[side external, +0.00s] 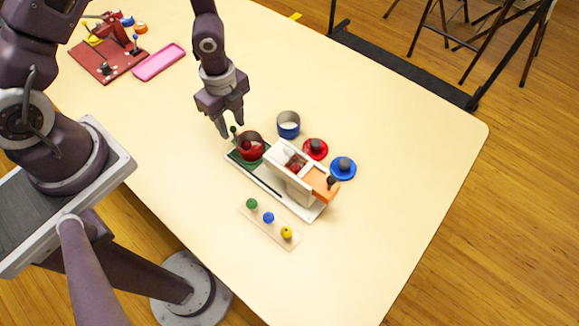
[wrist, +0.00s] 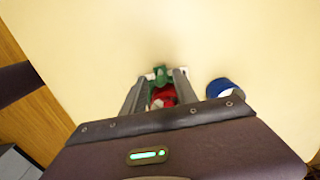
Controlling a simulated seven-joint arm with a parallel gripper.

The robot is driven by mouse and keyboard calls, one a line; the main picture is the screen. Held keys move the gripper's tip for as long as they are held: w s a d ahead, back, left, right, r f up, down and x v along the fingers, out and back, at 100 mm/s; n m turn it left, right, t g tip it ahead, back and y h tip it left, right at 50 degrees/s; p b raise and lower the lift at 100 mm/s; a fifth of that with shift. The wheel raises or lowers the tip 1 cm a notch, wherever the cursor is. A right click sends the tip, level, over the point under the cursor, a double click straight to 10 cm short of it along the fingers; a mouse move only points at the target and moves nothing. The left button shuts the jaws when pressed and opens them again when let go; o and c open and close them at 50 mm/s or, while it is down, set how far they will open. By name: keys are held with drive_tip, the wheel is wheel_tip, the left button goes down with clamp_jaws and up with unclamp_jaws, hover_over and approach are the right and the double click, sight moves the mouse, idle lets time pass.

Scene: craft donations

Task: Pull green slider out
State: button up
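The green slider (side external: 235,156) is a flat green plate with a small upright knob, at the far left end of a white box-like fixture (side external: 290,172). A dark-rimmed round cup (side external: 250,147) with red inside stands on that end and hides part of the plate. My gripper (side external: 233,128) points down just above the knob, fingers apart. In the wrist view the green slider (wrist: 161,75) shows between the two fingertips, with red just below it. I cannot tell whether a finger touches the knob.
A blue cup (side external: 288,125), a red lidded piece (side external: 315,148) and a blue one (side external: 343,168) stand behind the fixture. A strip with green, blue and yellow balls (side external: 270,226) lies in front. A pink tray (side external: 159,62) and red board (side external: 100,68) are at upper left. The right side is clear.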

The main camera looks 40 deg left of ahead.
wheel_tip(320, 180, up, 8)
drive_tip(key=shift+f, duration=0.2)
